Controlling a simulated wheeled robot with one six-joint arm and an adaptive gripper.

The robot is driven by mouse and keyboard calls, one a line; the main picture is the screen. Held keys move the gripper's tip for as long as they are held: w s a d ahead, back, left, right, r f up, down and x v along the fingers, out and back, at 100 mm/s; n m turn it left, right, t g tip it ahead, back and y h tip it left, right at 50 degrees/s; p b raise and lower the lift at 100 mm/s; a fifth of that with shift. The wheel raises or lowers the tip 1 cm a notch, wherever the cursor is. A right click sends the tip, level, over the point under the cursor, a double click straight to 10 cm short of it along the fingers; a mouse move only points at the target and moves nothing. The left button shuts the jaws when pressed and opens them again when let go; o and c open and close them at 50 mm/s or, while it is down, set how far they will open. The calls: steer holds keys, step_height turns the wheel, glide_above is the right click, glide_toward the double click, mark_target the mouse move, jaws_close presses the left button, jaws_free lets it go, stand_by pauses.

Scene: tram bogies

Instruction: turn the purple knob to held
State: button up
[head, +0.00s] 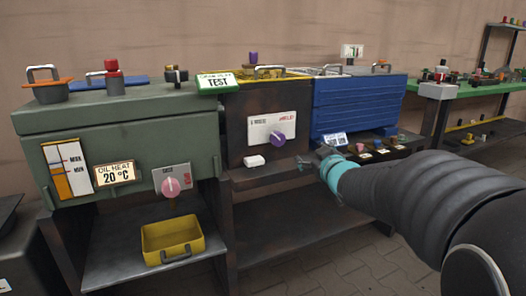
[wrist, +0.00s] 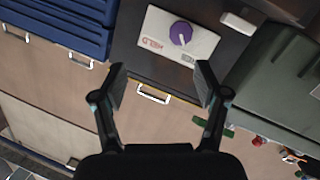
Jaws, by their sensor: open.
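The purple knob (head: 277,139) sits on a white plate (head: 258,130) on the dark cabinet front. Red lettering that looks like HELD is at the plate's upper right; the left label is too small to read surely. The wrist view shows the knob (wrist: 181,33) upside down, with a pale pointer mark whose exact setting I cannot tell. My gripper (wrist: 162,78) is open and empty, its fingers apart from the knob, which lies above and between them in the wrist view. In the head view my gripper (head: 312,163) is right of and below the knob.
A pink knob (head: 172,186) is on the green tank (head: 120,130) at left, above a yellow bin (head: 172,240). A blue ribbed box (head: 358,105) stands right of the dark cabinet. A white block (head: 254,161) is below the plate. Small coloured parts line the shelf beside my wrist.

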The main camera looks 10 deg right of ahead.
mark_target(280, 141)
steer(key=w+a+n+y, duration=0.1)
steer(key=w+a, duration=0.1)
steer(key=w, duration=0.3)
steer(key=w+a+f+n+y+b, duration=0.1)
steer(key=w+a, duration=0.1)
steer(key=w, duration=0.4)
steer(key=w+a+f+n+y, duration=0.1)
steer(key=w+a+y, duration=0.1)
steer(key=w, duration=0.4)
steer(key=shift+f+t, duration=0.25)
steer(key=shift+t, duration=0.05)
steer(key=shift+c, duration=0.2)
steer(key=c, duration=1.1)
